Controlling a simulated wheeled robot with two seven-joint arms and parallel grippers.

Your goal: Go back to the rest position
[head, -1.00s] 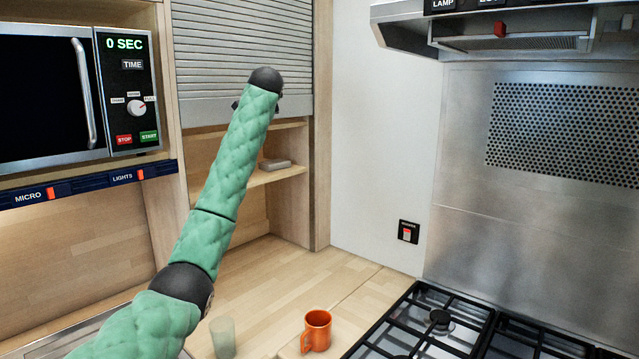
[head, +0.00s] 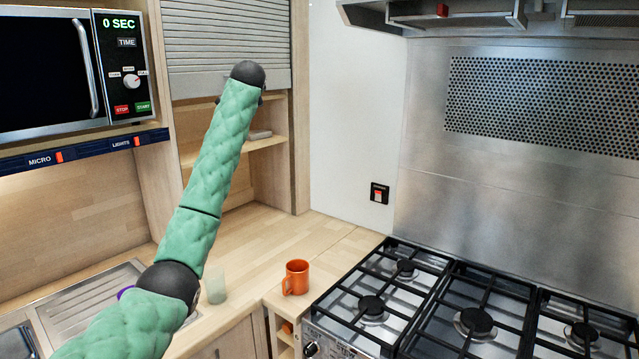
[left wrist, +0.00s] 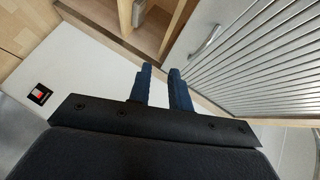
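My left arm, in padded green sleeves, reaches up and away across the head view. Its far end is in front of the roller shutter (head: 226,45), and the gripper there is mostly hidden behind the black wrist. In the left wrist view the left gripper (left wrist: 160,84) shows two dark blue fingers with a gap between them. Nothing is between them. Beyond the fingers are the slatted shutter (left wrist: 255,65), its metal handle (left wrist: 205,42) and a wooden cabinet opening. My right gripper is in neither view.
An orange mug (head: 296,277) and a clear glass (head: 216,287) stand on the wooden counter (head: 255,235). The gas hob (head: 372,308) is at the right, under the hood (head: 455,18). A microwave (head: 45,75) is at upper left, above a sink drainer (head: 85,305).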

